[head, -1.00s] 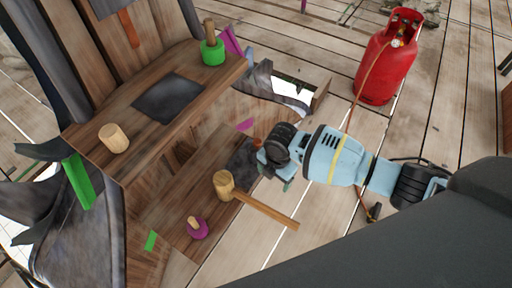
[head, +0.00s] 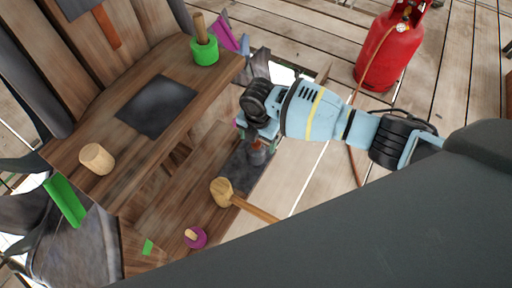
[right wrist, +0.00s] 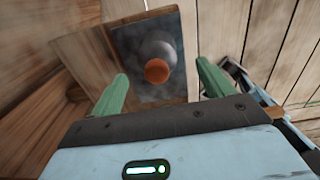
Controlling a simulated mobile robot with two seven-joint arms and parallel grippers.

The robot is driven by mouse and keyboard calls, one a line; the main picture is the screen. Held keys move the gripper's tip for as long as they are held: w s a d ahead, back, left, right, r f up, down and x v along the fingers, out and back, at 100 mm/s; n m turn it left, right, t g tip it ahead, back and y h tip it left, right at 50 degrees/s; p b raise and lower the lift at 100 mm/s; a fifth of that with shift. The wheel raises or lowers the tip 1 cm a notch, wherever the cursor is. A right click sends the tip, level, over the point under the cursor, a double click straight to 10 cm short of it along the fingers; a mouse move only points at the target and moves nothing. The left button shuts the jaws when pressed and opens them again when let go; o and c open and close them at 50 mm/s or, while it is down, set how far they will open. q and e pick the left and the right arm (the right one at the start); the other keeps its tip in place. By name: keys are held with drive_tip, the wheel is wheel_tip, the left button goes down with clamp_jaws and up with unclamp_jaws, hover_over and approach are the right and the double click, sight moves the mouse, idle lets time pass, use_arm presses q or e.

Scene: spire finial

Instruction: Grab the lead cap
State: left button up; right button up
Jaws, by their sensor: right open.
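A grey domed piece with an orange-brown knob, which looks like the lead cap (right wrist: 164,49), sits on a dark grey sheet (right wrist: 124,37) in the right wrist view. In the head view the cap (head: 257,155) shows small and partly covered on the lower wooden step, just below my right gripper (head: 256,136). The right gripper is open. Its two green fingers show in the right wrist view (right wrist: 161,68), one on either side of the cap in the picture, with nothing held. I cannot tell the exact gap to the cap. My left gripper is not in view.
A wooden mallet (head: 222,192) and a purple ring with a peg (head: 195,237) lie on the lower step. The upper shelf holds a wooden cylinder (head: 97,158), a dark square sheet (head: 156,106) and a green pot (head: 204,51). A red gas bottle (head: 387,52) stands behind.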

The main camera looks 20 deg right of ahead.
sight(256, 151)
wheel_tip(256, 151, down, 2)
drive_tip(key=shift+f, duration=0.1)
drive_tip(key=shift+w+a+f+b, duration=0.1)
drive_tip(key=shift+f+b, duration=0.35)
drive_tip(key=shift+f, duration=0.7)
drive_tip(key=shift+w+a+f+b, duration=0.1)
drive_tip(key=shift+f+b, duration=0.35)
drive_tip(key=shift+f, duration=0.95)
drive_tip(key=c, duration=1.3)
wheel_tip(256, 151, up, 9)
drive_tip(key=shift+f+p, duration=0.2)
drive_tip(key=shift+p, duration=0.95)
drive_tip(key=shift+r, duration=0.8)
